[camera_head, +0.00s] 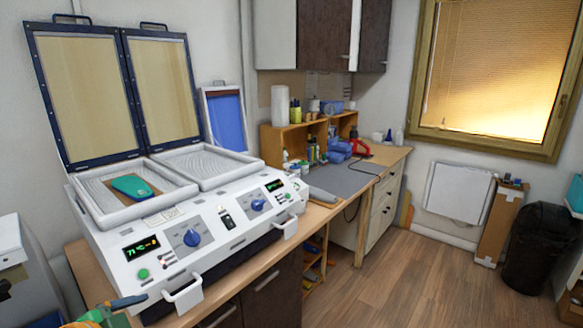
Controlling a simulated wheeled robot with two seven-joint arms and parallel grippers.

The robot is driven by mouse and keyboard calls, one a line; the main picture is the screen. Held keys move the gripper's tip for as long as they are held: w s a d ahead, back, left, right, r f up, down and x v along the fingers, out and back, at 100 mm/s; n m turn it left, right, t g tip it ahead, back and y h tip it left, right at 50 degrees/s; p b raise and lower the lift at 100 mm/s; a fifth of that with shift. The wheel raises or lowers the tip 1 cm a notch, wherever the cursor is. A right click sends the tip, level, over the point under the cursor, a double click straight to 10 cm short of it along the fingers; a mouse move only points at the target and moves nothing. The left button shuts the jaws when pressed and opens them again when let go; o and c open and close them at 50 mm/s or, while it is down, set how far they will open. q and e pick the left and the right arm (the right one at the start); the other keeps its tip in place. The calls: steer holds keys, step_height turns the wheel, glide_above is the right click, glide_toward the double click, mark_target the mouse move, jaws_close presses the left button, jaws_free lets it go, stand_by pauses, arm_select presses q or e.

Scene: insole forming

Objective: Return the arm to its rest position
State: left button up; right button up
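A white insole forming machine (205,235) stands on the wooden counter at the left. Its two framed lids, the left lid (85,95) and the right lid (163,80), are raised. A teal-green insole (131,186) lies on a brown piece in the left tray (95,196). The right tray (208,165) shows a grey wavy surface with nothing on it. I can make out neither of my grippers in this view.
A grey mat (342,178) lies on the counter beyond the machine, below a wooden shelf (283,137). A black bin (533,248) and a tall cardboard box (498,225) stand at the right. Colourful items (100,314) sit at the lower left. The wooden floor (400,285) is clear.

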arm_select(q)
steer(key=s+d+f+n+g+y, duration=0.1)
steer(key=s+d+f+n+g, duration=0.3)
steer(key=s+f, duration=0.6)
steer(key=s+d+f+n+g+y, duration=0.1)
steer(key=s+d+f+n+g, duration=0.3)
steer(key=s+d+f, duration=0.55)
steer(key=s+a+f+n+b, duration=0.1)
steer(key=s+f+b, duration=0.1)
steer(key=f, duration=0.8)
steer(key=s+a+f+b, duration=0.2)
steer(key=s+f, duration=0.1)
steer(key=f, duration=0.6)
steer(key=s+a+f+g+b, duration=0.1)
steer(key=s+a+f+b, duration=0.1)
steer(key=s+f, duration=1)
steer(key=shift+f+g, duration=0.3)
steer(key=shift+f, duration=0.25)
